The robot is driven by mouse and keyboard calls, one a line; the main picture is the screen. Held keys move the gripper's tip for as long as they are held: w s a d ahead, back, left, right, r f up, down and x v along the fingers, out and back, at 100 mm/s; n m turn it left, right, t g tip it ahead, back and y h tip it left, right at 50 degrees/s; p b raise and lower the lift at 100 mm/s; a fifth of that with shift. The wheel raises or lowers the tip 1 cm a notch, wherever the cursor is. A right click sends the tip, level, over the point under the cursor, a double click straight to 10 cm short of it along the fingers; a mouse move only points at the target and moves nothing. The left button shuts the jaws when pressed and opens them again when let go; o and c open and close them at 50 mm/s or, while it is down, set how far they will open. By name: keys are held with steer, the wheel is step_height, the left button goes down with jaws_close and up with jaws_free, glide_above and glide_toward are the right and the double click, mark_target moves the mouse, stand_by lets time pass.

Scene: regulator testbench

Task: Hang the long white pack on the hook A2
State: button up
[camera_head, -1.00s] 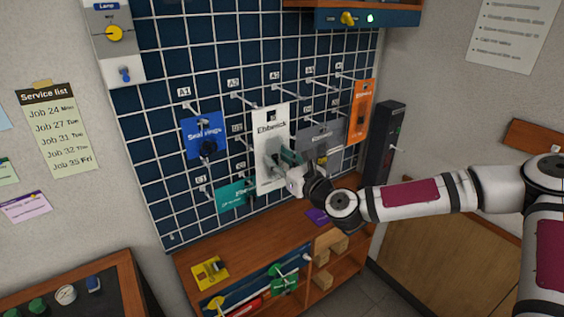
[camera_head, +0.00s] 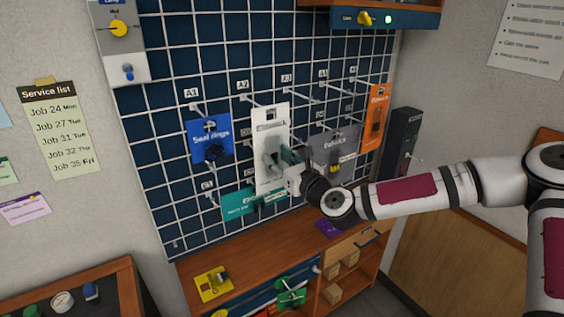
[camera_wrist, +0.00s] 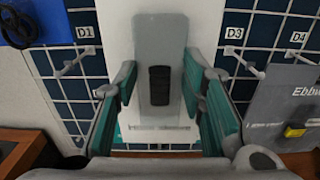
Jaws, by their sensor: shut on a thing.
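The long white pack (camera_head: 268,130) hangs upright in my gripper (camera_head: 283,158), in front of the pegboard's second column. In the wrist view its white card (camera_wrist: 115,20) fills the top middle, and its grey blister (camera_wrist: 160,60) stands between my teal-padded fingers (camera_wrist: 160,95), which are shut on it. The A2 hook (camera_head: 251,100) sticks out under its label (camera_head: 242,84), its front end close to the pack's top left. The pack's slot (camera_head: 270,113) is near that end; I cannot tell whether the hook passes through it.
A blue pack (camera_head: 209,133) hangs on the left at A1. A grey pack (camera_head: 330,150) and an orange pack (camera_head: 377,105) hang to the right. A teal pack (camera_head: 236,205) is low behind my gripper. The wooden bench top (camera_head: 255,250) lies below.

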steer(key=shift+b+x, duration=0.4)
steer(key=shift+x, duration=0.4)
steer(key=shift+w+a+f, duration=0.35)
steer(key=shift+w, duration=0.1)
steer(key=o, duration=1.2)
steer(key=shift+o, duration=0.2)
